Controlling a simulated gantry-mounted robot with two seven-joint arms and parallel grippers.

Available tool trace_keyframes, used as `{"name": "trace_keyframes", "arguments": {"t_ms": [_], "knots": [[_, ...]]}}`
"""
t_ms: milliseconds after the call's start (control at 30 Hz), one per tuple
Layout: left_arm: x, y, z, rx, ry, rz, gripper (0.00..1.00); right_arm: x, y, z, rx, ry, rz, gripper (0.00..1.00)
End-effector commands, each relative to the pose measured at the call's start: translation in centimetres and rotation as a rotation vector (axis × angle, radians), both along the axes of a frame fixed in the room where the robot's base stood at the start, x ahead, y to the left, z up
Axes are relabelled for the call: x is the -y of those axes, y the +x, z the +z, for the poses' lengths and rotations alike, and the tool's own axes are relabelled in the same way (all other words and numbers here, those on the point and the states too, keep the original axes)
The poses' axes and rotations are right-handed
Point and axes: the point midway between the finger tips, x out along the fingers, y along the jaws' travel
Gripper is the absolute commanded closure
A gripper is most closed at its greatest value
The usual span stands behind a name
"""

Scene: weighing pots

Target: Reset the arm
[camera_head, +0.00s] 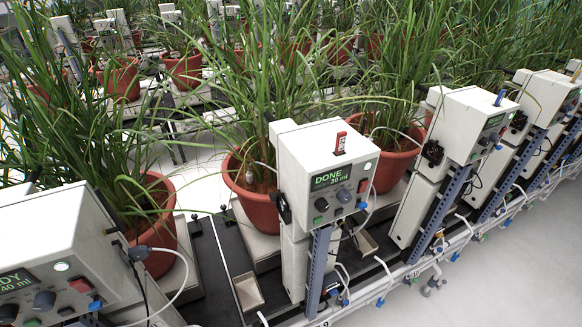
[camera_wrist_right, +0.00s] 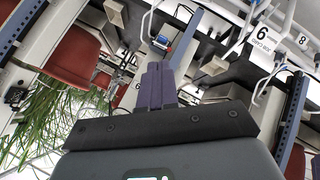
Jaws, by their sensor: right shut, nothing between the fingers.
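My right gripper (camera_wrist_right: 158,80) shows in the right wrist view. Its two purple fingers are together with nothing between them. They point toward a blurred background of pots, posts and trays, and I see no contact with any of it. Neither arm shows in the head view, and my left gripper is in no view.
In the head view, a control box (camera_head: 330,170) reads "DONE 30 ml" beside a terracotta pot (camera_head: 262,212) with grassy plants. Another box (camera_head: 60,250) is at lower left. Clear floor (camera_head: 490,270) lies at lower right. A blue post (camera_wrist_right: 292,115) stands right of my fingers.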

Motion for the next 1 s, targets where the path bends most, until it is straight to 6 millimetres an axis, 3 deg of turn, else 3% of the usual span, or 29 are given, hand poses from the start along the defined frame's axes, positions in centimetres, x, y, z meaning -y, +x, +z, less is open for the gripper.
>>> {"name": "trace_keyframes", "arguments": {"t_ms": [200,367,433,667,1000], "knots": [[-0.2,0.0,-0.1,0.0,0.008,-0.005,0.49,0.1,-5.5,-0.7,-0.347,0.24,-0.333,1.0],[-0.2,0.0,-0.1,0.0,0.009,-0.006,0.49,0.4,-8.7,-2.0,-0.515,0.345,-0.621,1.0],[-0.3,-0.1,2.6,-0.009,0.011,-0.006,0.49,0.4,-8.5,1.0,-0.507,0.366,-0.645,1.0],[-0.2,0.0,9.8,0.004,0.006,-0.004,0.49,0.4,-8.5,7.7,-0.507,0.364,-0.641,1.0],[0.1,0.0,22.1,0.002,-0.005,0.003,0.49,0.4,-8.5,20.0,-0.506,0.364,-0.64,1.0]]}}
